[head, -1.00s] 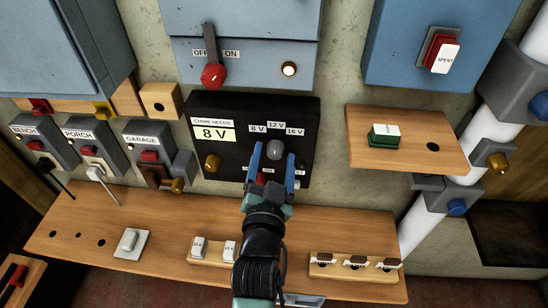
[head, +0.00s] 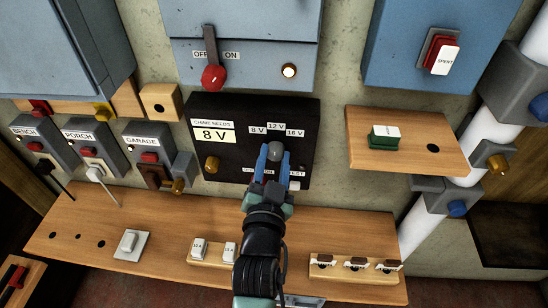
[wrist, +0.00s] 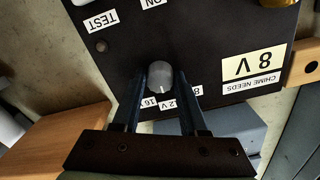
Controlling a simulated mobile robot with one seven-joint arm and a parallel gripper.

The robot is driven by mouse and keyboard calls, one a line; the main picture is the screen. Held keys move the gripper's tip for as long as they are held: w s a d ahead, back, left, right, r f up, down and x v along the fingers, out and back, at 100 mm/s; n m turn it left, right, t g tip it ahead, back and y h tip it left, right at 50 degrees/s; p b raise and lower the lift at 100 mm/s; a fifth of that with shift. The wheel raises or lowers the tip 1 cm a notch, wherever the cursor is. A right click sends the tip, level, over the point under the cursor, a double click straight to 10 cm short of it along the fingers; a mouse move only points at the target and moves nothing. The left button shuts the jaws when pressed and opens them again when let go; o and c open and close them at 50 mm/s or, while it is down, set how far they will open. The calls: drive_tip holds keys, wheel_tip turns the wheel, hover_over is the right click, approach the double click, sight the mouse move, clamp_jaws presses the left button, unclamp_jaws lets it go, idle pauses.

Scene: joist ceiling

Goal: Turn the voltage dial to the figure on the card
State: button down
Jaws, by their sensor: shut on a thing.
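The voltage dial is a grey knob (head: 275,150) on a black box (head: 237,170); it also shows in the wrist view (wrist: 160,76). Labels 8 V (head: 257,129), 12 V (head: 276,126) and 16 V (head: 295,132) arc above it. In the wrist view its pale mark points roughly toward the 12 V label (wrist: 168,104). The card (head: 214,133) reads "CHIME NEEDS 8 V". My gripper (head: 273,153) is shut on the dial, one blue finger on each side.
A red-handled lever (head: 213,77) hangs above. A wooden shelf (head: 160,215) with switches lies below; a wooden panel (head: 440,150) is at right.

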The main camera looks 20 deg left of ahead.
drive_tip(key=shift+n, duration=0.4)
drive_tip(key=n+p, duration=0.2)
drive_tip(key=n, duration=0.1)
drive_tip(key=shift+d+n+p, duration=0.1)
drive_tip(key=shift+n+p, duration=0.65)
drive_tip(key=shift+n, duration=1.25)
drive_tip(key=shift+c, duration=2.2)
unclamp_jaws()
drive_tip(key=v, duration=1.3)
drive_tip(key=shift+p, duration=0.45)
